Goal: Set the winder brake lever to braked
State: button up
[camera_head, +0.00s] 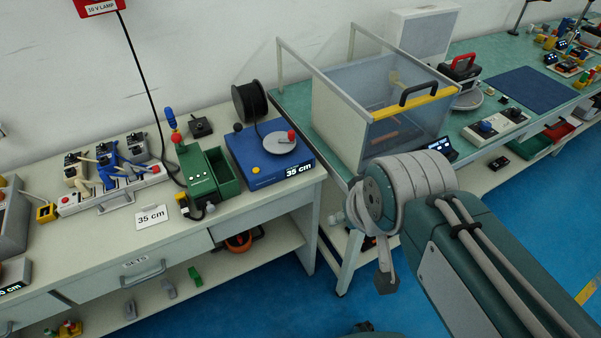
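The winder (262,172) is a blue box with a "35 cm" display on its front, on the left bench near its right end. A black spool (249,102) stands behind it. A grey disc with a red knob (291,135) sits on top. A small black ball (238,127) at its back left corner may be the tip of the brake lever; its setting is too small to read. My arm reaches in from the lower right. My gripper (386,278) seems to hang below the wrist, right of and apart from the winder; its fingers are not clear.
A green device (209,172) stands close to the winder's left, with a "35 cm" card (151,216) in front. A clear-walled box (355,110) with a yellow-edged handle stands on the right bench. A gap separates the two benches. Blue floor is open in front.

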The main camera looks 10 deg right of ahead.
aim_at(238, 126)
jog(key=i+j, duration=0.3)
jog(key=i, duration=0.15)
jog(key=i+j+u, duration=0.1)
jog(key=i+j, duration=0.25)
jog(key=i, duration=0.15)
